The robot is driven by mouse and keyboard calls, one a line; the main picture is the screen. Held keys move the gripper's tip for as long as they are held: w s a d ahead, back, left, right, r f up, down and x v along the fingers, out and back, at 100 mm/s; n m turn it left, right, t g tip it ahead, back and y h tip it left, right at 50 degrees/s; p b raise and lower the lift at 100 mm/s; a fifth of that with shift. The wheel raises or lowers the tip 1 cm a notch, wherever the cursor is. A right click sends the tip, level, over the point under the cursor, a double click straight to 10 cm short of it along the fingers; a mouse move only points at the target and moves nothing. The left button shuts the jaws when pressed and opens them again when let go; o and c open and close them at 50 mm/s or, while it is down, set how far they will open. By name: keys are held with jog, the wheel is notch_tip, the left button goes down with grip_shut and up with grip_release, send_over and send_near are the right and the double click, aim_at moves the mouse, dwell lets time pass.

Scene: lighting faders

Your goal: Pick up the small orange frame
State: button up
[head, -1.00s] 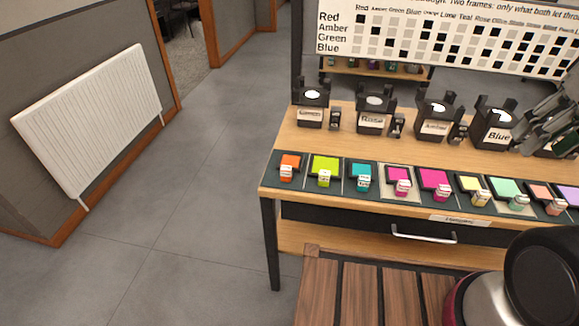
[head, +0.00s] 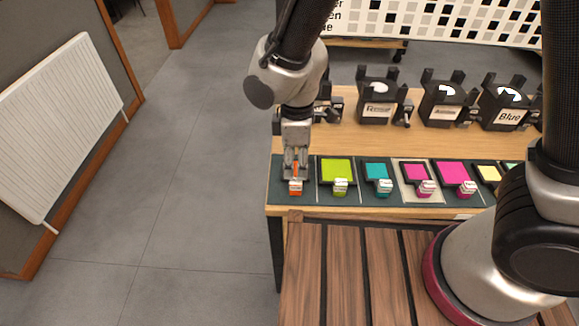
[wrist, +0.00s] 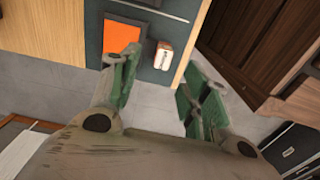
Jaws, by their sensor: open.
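The small orange frame (wrist: 121,37) lies on the dark strip at the left end of the row of coloured frames. Its white-labelled tab (wrist: 163,55) points towards the table's front edge. In the head view, my gripper hides most of it and only the orange and white tab (head: 295,187) shows clearly. My gripper (head: 296,172) points down above the frame. In the wrist view, the green-padded fingers of my gripper (wrist: 162,72) are apart and empty, with the tab beyond the gap between them. I cannot tell the exact height left.
A lime frame (head: 337,170) lies just right, then teal (head: 377,171) and pink (head: 417,173) ones. Black lamp holders, one labelled Blue (head: 505,106), stand behind. A slatted wooden surface (head: 345,265) is in front. Open floor lies left.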

aim_at(296, 180)
jog(key=f, duration=0.7)
jog(key=shift+s+d+f, duration=0.1)
jog(key=shift+s+f, duration=0.2)
jog(key=shift+f, duration=0.05)
grip_shut()
